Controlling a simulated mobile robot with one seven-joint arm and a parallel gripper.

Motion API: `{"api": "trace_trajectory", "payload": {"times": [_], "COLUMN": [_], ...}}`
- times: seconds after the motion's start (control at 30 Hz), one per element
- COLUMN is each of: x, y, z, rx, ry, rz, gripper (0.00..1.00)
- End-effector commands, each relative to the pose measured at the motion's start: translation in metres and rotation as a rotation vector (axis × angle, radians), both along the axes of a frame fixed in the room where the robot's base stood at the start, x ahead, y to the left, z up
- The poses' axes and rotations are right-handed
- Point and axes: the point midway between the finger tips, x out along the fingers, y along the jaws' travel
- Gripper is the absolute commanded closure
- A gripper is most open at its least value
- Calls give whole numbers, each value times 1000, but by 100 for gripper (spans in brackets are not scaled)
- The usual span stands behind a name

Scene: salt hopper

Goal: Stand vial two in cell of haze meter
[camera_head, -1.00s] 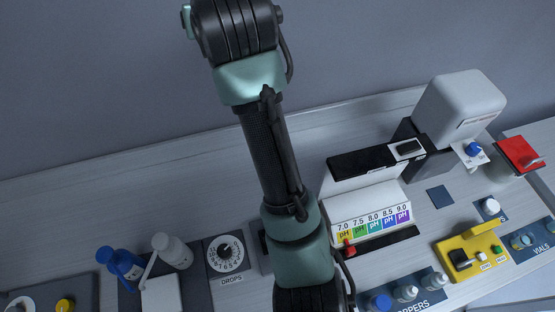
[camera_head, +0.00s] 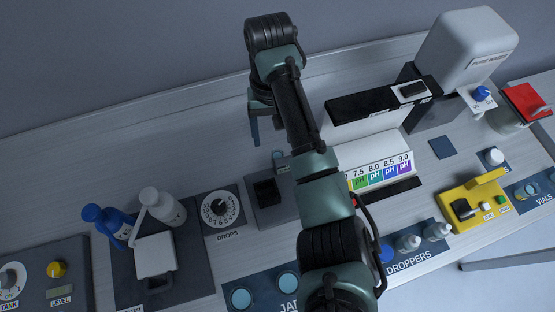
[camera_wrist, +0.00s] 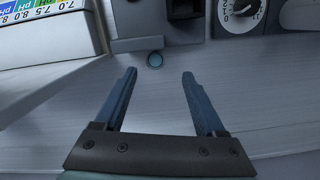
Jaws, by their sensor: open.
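My gripper (camera_wrist: 159,77) is open and empty, its two fingers pointing along the bench in the wrist view. A small round glass-like thing with a blue rim (camera_wrist: 155,61) lies just past the fingertips, between their lines; I cannot tell whether it is vial two. It also shows in the head view (camera_head: 278,155), behind a grey block with a dark square opening (camera_head: 267,192). A yellow device (camera_head: 473,205) with white and green buttons stands at the right. Which of these is the haze meter is not readable. The mat marked VIALS (camera_head: 542,199) holds round-topped vials at far right.
A white pH colour stand (camera_head: 375,160) is right of my arm. A DROPS dial (camera_head: 218,207), bottles (camera_head: 163,207) and a white-topped unit (camera_head: 155,253) stand left. Jars (camera_head: 241,298) and droppers (camera_head: 409,243) line the front. The back left bench is clear.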

Motion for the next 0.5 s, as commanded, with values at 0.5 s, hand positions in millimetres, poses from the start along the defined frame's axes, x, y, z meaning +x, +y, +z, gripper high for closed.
{"api": "trace_trajectory", "payload": {"times": [0.5], "x": [-5], "y": [-9], "z": [-53], "rx": [0], "ry": [0], "rz": [0], "gripper": [28]}}
